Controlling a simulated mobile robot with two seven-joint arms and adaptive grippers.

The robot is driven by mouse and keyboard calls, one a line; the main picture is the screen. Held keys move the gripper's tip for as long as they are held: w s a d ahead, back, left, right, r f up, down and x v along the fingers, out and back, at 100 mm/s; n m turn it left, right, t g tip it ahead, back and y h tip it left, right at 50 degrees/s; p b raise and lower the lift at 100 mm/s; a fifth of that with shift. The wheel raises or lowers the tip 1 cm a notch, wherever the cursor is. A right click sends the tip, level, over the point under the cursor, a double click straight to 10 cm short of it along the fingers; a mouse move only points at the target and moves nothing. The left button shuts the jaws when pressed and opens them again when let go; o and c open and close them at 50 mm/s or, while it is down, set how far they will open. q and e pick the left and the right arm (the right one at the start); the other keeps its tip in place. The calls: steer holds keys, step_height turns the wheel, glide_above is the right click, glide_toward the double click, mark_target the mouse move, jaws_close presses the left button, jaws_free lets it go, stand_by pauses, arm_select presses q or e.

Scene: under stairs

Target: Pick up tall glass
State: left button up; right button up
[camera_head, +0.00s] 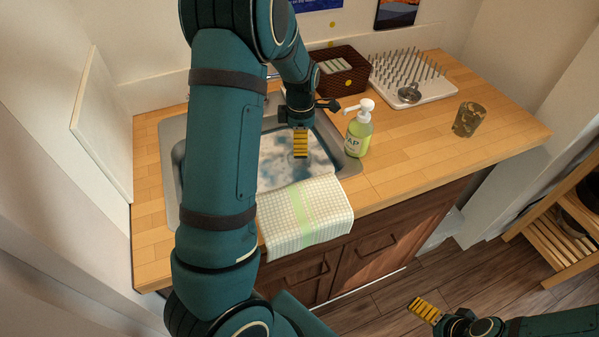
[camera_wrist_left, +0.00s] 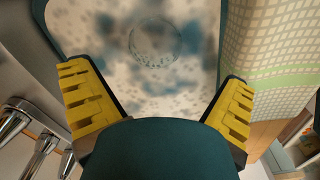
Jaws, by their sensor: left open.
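My left gripper (camera_head: 301,143) points down over the sink (camera_head: 175,158), which holds foamy water. In the left wrist view its two yellow-padded fingers (camera_wrist_left: 162,92) are wide apart with nothing between them. A clear round rim (camera_wrist_left: 155,42), apparently of a glass, shows in the suds ahead of the fingers, apart from them. Its height cannot be told, and in the head view it is largely lost behind the gripper and foam. My right gripper (camera_head: 426,311) is low at the bottom right, away from the counter; its finger opening is unclear.
A green soap bottle (camera_head: 359,134) stands right of the sink. A checked towel (camera_head: 305,216) hangs over the front edge. A mottled brown cup (camera_head: 469,119), a dark basket (camera_head: 341,72) and a pegged drying rack (camera_head: 433,84) stand on the counter. A chrome tap (camera_wrist_left: 38,145) is beside the left gripper.

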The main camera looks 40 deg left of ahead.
arm_select(q)
glide_toward(299, 162)
steer(key=s+d+f, duration=0.2)
step_height(299, 162, down, 5)
steer(key=shift+r+b, duration=0.1)
steer(key=shift+b, duration=0.9)
steer(key=shift+r, duration=0.1)
steer(key=shift+c, duration=0.3)
steer(key=c, duration=1.2)
steer(key=shift+o, duration=0.2)
